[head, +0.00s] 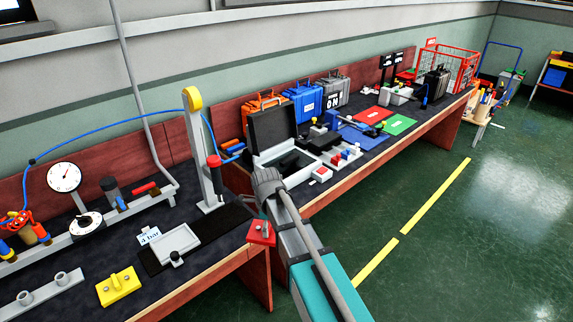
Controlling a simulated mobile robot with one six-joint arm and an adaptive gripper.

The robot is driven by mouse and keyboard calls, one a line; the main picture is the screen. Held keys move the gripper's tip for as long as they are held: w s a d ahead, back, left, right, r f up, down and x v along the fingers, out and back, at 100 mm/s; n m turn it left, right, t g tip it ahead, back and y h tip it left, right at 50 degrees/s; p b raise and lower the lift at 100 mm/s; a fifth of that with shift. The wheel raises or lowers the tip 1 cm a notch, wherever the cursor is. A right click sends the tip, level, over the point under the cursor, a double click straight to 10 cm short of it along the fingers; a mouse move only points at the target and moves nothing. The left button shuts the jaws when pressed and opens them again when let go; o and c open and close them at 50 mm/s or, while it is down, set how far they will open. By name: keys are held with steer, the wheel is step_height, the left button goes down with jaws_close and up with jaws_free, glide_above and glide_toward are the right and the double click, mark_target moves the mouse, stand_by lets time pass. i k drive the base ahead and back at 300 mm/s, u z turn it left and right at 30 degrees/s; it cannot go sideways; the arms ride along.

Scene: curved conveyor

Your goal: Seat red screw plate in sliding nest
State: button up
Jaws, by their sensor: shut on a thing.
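The red screw plate (261,238) is just past the front edge of the bench, left of my grey and teal arm. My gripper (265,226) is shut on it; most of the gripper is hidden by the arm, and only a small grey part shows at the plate. The sliding nest (178,242) is a light grey tray with a black knob at its front, on a dark strip on the bench. It looks empty. The plate is to the right of the nest, apart from it.
A yellow plate (118,287) lies front left, near a "4 bar" sign (149,237). An open case (273,140) and several tools fill the bench farther right. Green floor is clear at the right.

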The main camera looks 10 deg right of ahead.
mark_target(167, 248)
steer(key=z, duration=0.05)
steer(key=i, duration=1)
steer(key=u, duration=0.05)
